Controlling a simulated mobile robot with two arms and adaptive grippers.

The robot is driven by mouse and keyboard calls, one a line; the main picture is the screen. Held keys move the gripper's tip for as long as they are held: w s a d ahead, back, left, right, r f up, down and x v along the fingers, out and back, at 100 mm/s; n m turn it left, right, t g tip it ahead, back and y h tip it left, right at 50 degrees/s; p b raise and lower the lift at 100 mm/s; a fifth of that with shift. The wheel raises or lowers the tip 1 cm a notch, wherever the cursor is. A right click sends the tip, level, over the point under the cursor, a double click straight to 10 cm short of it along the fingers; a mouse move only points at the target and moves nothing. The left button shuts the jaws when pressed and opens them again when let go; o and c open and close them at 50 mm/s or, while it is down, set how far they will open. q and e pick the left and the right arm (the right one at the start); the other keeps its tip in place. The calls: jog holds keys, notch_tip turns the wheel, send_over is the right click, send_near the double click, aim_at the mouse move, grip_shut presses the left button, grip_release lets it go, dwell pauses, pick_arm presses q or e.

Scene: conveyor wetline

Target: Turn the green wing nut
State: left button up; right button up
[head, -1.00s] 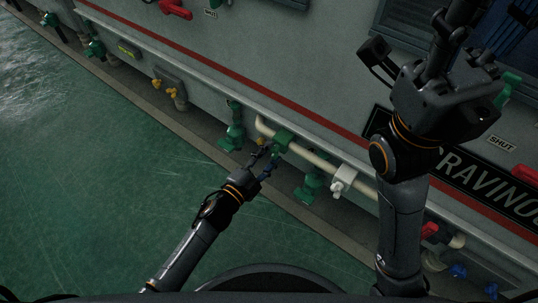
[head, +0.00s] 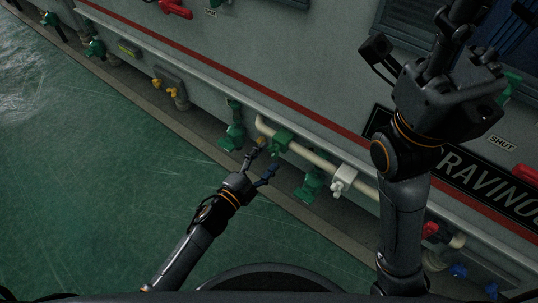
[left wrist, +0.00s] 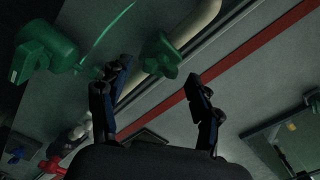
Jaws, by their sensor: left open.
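The green wing nut (head: 281,143) sits on a cream pipe low along the grey machine wall. It also shows in the left wrist view (left wrist: 162,56), beyond and between my fingers. My left gripper (head: 263,163) is open and empty, with its two dark fingers spread apart just short of the nut. In the left wrist view the gripper (left wrist: 160,98) shows a clear gap between the fingers, and neither seems to touch the nut. My right gripper (head: 425,75) is raised at the upper right; I cannot tell its finger state.
Green valve fittings (head: 233,130) and (head: 311,187) stand on either side of the nut. A white fitting (head: 344,179) is on the same pipe to the right. Red fitting (head: 430,231) is further right. The green floor (head: 100,200) at left is clear.

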pick_arm(q)
jog(key=v, duration=1)
jog(key=shift+s, duration=0.15)
jog(key=shift+a, duration=0.1)
